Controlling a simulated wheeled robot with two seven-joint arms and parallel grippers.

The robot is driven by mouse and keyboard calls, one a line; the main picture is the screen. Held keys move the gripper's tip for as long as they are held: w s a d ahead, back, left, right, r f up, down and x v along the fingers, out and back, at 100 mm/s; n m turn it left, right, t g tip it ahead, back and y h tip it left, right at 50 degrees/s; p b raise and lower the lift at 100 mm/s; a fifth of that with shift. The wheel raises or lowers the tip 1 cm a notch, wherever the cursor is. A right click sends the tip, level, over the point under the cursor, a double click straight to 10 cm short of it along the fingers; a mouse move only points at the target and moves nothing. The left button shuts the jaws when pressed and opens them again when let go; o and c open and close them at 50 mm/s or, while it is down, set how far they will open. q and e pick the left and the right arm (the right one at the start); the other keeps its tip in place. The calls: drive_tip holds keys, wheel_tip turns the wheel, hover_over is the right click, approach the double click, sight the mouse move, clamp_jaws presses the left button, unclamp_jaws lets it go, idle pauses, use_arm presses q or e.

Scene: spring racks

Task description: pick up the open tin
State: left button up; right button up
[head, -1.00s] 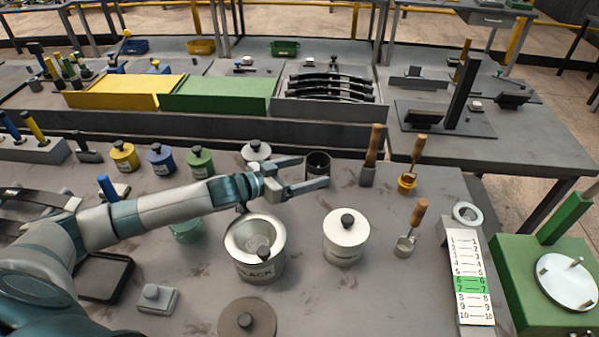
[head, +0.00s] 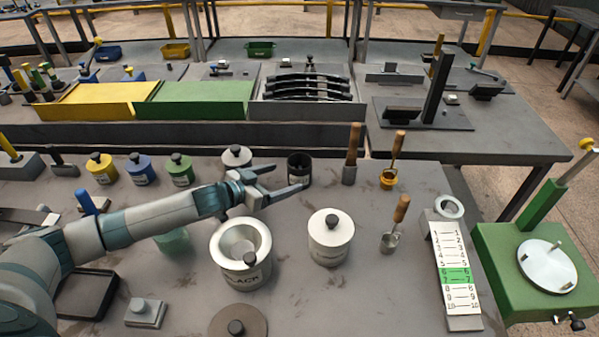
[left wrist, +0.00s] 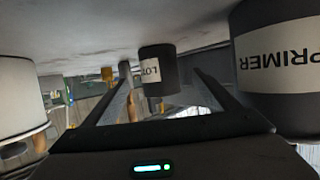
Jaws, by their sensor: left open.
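The open tin (head: 299,170) is a small dark cylinder with an open top, upright on the bench near its back edge. In the left wrist view the tin (left wrist: 158,72) shows upside down with a white label, between the fingertips and beyond them. My left gripper (head: 287,179) is open and empty, just left of and in front of the tin in the head view. Its two fingers also show spread in the left wrist view (left wrist: 163,76). I see no contact with the tin. My right gripper is not in view.
A white lidded tin (head: 331,240) and a large silver pot (head: 240,270) stand nearer. A grey-lidded tin (head: 237,156) is left of the gripper.

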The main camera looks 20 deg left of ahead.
sight(290, 176)
use_arm(q)
drive_tip(key=x, duration=0.3)
drive_tip(key=shift+w+p, duration=0.1)
drive_tip(key=shift+p, duration=0.25)
drive_tip(key=shift+f, duration=0.1)
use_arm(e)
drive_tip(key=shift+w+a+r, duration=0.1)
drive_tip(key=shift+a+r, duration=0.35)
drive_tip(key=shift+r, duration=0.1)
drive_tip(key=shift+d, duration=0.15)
use_arm(q)
drive_tip(key=shift+w+d+f+p, duration=0.15)
drive_tip(key=shift+w+d+p, duration=0.2)
drive_tip(key=shift+w+p, duration=0.1)
drive_tip(key=p+x, duration=0.1)
drive_tip(key=x, duration=0.1)
drive_tip(key=shift+w+d+f, duration=0.15)
drive_tip(key=shift+w+f, duration=0.05)
drive_tip(key=shift+w, duration=0.05)
drive_tip(key=shift+w+d+f, duration=0.25)
drive_tip(key=shift+w+f, duration=0.1)
drive_tip(key=shift+w, duration=0.2)
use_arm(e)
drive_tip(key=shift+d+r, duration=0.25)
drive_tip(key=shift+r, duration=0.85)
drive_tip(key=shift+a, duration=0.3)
